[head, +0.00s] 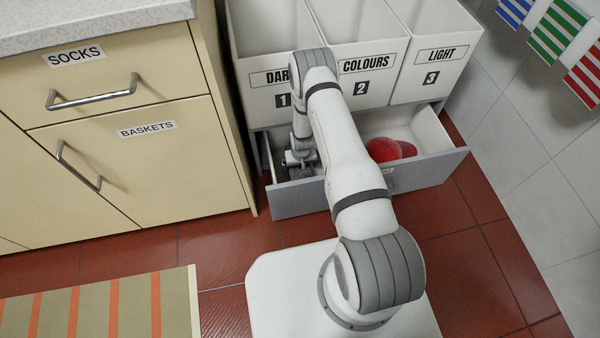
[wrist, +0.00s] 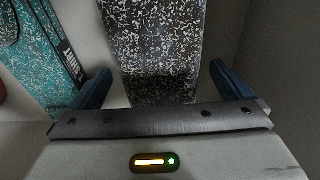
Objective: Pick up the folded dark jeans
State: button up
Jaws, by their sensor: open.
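My gripper (head: 300,162) is low at the left end of the open drawer in the head view, partly behind my arm. In the wrist view my gripper (wrist: 160,72) is open, with its blue fingers spread. A dark rectangular thing with white speckles (wrist: 152,40) lies between and beyond the fingers. It may be the folded dark jeans, but I cannot tell for sure. Its near end is in shadow. I see clear gaps at both sides and no contact. I cannot make out the jeans in the head view, where my arm hides part of the drawer.
A teal speckled thing (wrist: 40,60) with a dark lettered strip lies left of it. The grey-fronted drawer (head: 430,176) also holds a red cap (head: 388,150). Bins marked DARK, COLOURS and LIGHT (head: 432,75) stand above it. A cream cabinet (head: 160,170) is close at left.

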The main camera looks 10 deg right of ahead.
jog(key=shift+f, duration=0.5)
jog(key=shift+c, duration=0.4)
jog(key=shift+r, duration=0.1)
jog(key=c, duration=1.4)
